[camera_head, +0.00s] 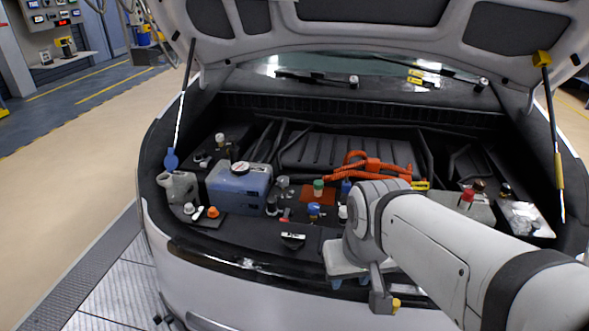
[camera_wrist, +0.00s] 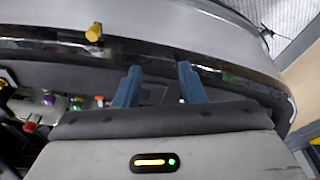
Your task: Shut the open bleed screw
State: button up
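My gripper (camera_head: 349,283) hangs over the front edge of the engine bay, right of centre in the head view. Its two blue fingers stand apart with nothing between them in the wrist view (camera_wrist: 160,67). Small fittings stand on the black deck to its left: a green cap (camera_head: 318,186) on an orange plate, a blue cap (camera_head: 313,209) and a black cap with a pale mark (camera_head: 292,238). A red cap (camera_head: 467,196) stands at the right. I cannot tell which fitting is the open bleed screw. My arm hides part of the bay.
A blue tank (camera_head: 238,188) with a white cap and a grey jug (camera_head: 178,187) stand at the left. Orange cables (camera_head: 370,167) cross the middle. The raised hood (camera_head: 375,28) hangs above. A yellow-tipped part (camera_wrist: 94,32) shows near the front edge in the wrist view.

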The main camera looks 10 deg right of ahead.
jog(key=shift+o, duration=0.6)
jog(key=shift+d, duration=0.1)
jog(key=shift+o, duration=1.4)
jog(key=w+r+n+p, duration=0.1)
jog(key=w+r+p, duration=0.1)
jog(key=w, duration=0.6)
jog(key=shift+d+r+g, duration=0.3)
jog(key=shift+d+r, duration=0.05)
jog(key=shift+r, duration=0.35)
jog(key=n+g+p, duration=0.2)
jog(key=n+p, duration=0.4)
jog(key=p, duration=0.1)
send_over(313, 205)
jog(key=f, duration=1)
jog(key=shift+s+f, duration=0.3)
jog(key=shift+s, duration=0.05)
jog(key=shift+w+f, duration=0.25)
jog(key=shift+f, duration=0.45)
notch_tip(313, 205, down, 7)
jog(key=shift+f+p, duration=0.1)
jog(key=shift+p, duration=0.9)
